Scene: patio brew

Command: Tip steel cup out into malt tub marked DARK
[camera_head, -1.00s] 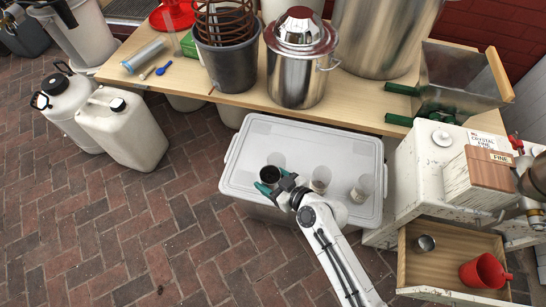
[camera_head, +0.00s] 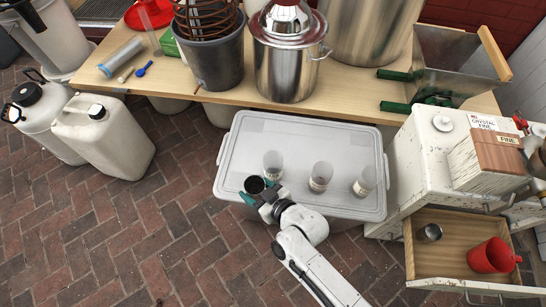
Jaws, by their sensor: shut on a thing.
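My gripper (camera_head: 262,198) is shut on a small round cup (camera_head: 254,185) with a dark opening, held upright or nearly so over the front left of the grey lidded tote. I cannot tell whether it is steel, or whether the dark is contents or shadow. Three clear tubs stand on the lid: a left tub (camera_head: 273,164) just behind the held cup, a middle tub (camera_head: 320,177) and a right tub (camera_head: 363,182). Their markings are too small to read, so I cannot tell which is DARK. Another small metal cup (camera_head: 431,233) is in the open drawer.
The grey tote (camera_head: 300,134) has bare lid behind the tubs. The open wooden drawer (camera_head: 456,262) also holds a red mug (camera_head: 492,256). A wooden bench (camera_head: 350,92) with a steel pot (camera_head: 287,60) stands behind. White jugs (camera_head: 104,137) stand on the brick floor at left.

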